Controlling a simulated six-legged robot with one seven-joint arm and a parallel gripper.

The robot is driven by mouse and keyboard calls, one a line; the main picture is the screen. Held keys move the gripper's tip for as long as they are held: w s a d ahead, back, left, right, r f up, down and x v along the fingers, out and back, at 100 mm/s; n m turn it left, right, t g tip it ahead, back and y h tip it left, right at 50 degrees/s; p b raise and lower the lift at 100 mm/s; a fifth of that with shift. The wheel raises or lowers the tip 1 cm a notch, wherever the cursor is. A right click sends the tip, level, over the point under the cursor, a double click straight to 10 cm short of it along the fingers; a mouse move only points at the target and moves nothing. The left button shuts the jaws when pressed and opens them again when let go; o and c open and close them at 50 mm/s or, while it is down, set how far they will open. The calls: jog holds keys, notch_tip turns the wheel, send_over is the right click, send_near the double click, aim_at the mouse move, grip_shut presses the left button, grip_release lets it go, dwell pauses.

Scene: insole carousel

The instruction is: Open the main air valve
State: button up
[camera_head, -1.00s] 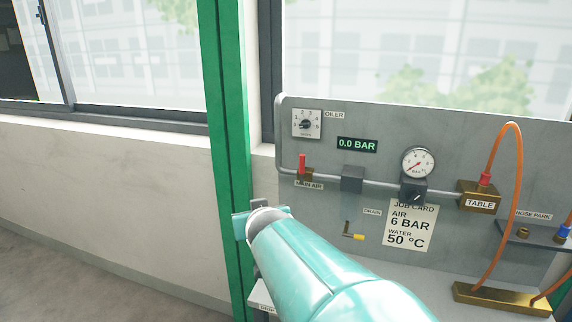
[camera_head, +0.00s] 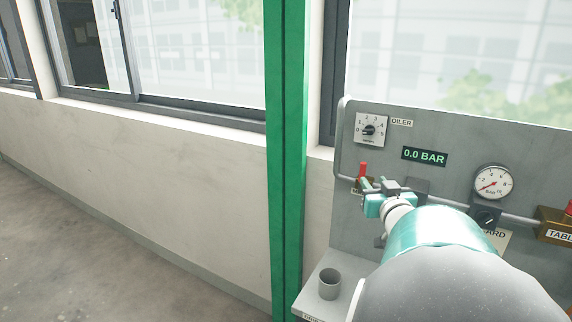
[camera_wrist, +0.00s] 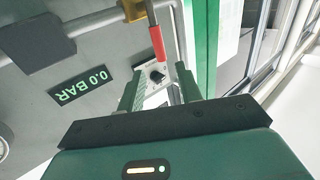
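The main air valve's red lever (camera_head: 363,169) stands upright on the left end of the grey pipe; its brass body and label are mostly hidden behind my gripper (camera_head: 372,193) in the head view. In the wrist view the red lever (camera_wrist: 156,42) hangs from the brass valve body (camera_wrist: 133,10), and its tip lies beyond and between my fingertips. My gripper (camera_wrist: 158,78) is open and empty, with a clear gap between the fingers. I cannot tell whether any finger touches the lever. The digital display (camera_head: 424,156) reads 0.0 BAR.
The oiler dial (camera_head: 371,130) is above the valve, and a round gauge (camera_head: 493,183) with a black knob (camera_head: 486,217) is to the right. A grey cup (camera_head: 330,284) stands on the shelf below. A green post (camera_head: 287,160) rises left of the panel.

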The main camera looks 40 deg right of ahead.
aim_at(364, 169)
jog(key=x, duration=0.9)
jog(key=shift+w+d, duration=0.1)
jog(key=shift+w, duration=0.15)
grip_shut()
